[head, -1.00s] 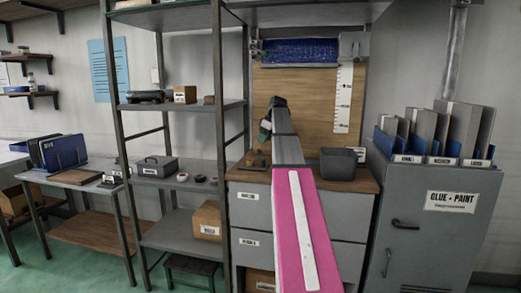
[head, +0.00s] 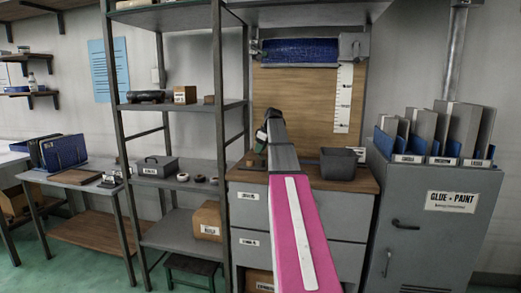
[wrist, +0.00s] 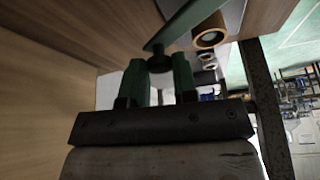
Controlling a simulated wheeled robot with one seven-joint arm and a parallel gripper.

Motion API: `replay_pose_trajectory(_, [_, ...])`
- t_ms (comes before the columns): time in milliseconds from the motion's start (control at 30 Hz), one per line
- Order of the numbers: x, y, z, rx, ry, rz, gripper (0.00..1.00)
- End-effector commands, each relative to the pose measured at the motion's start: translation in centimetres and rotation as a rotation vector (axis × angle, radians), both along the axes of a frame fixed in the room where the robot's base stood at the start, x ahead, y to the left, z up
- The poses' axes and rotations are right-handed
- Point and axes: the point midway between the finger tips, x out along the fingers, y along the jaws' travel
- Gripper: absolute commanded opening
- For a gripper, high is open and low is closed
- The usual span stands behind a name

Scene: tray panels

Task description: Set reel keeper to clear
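My gripper (wrist: 160,75) has two green fingers, standing apart with a dark round knob (wrist: 160,62) between their tips. Whether they press on it I cannot tell. A green bar (wrist: 185,22) runs from the knob up and right in the wrist view; it looks like the reel keeper, but no label is readable. In the head view my gripper (head: 262,132) is small and partly hidden by my pink and grey arm, above the left end of the wooden cabinet top. A low brown-and-dark fixture (head: 256,159) sits just below it. Which setting the keeper has is not visible.
A dark grey bin (head: 338,163) stands right of my arm on the cabinet top (head: 364,183). A shelf post (head: 220,130) rises close to the left. A blue roll (head: 299,52) hangs above the backboard. Tape rolls (wrist: 209,38) lie on the shelf.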

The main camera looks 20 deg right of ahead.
Motion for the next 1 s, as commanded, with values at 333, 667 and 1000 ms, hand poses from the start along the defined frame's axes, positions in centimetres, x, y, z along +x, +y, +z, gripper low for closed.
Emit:
replay_pose_trajectory(333, [-0.1,-0.4,0.0,0.0,0.0,-0.065,0.0])
replay_pose_trajectory(667, [-0.6,-1.6,0.0,0.0,0.0,-0.289,0.0])
replay_pose_trajectory(1000, [-1.1,-2.6,0.0,-0.001,0.0,-0.498,0.0])
